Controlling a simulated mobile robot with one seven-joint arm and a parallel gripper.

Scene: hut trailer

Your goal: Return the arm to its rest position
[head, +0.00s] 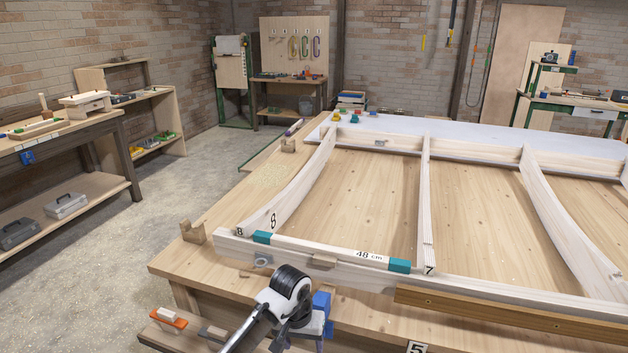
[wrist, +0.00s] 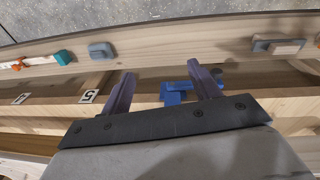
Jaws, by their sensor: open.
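My gripper (wrist: 163,72) shows in the wrist view with its two dark purple fingers spread apart and nothing between them in its grasp. A blue clamp-like part (wrist: 178,93) shows beyond and between the fingers; I cannot tell its exact distance. In the head view my arm reaches in from the bottom centre, its black and white joint close to the front edge of the workbench (head: 205,262).
A pale wooden frame (head: 425,190) with curved ribs lies on the bench. A spacer marked 48 cm (head: 345,252), with teal ends, lies along its near beam. A low shelf with an orange-based brush-like item (head: 168,318) is left of my arm. The floor (head: 180,195) farther left is clear.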

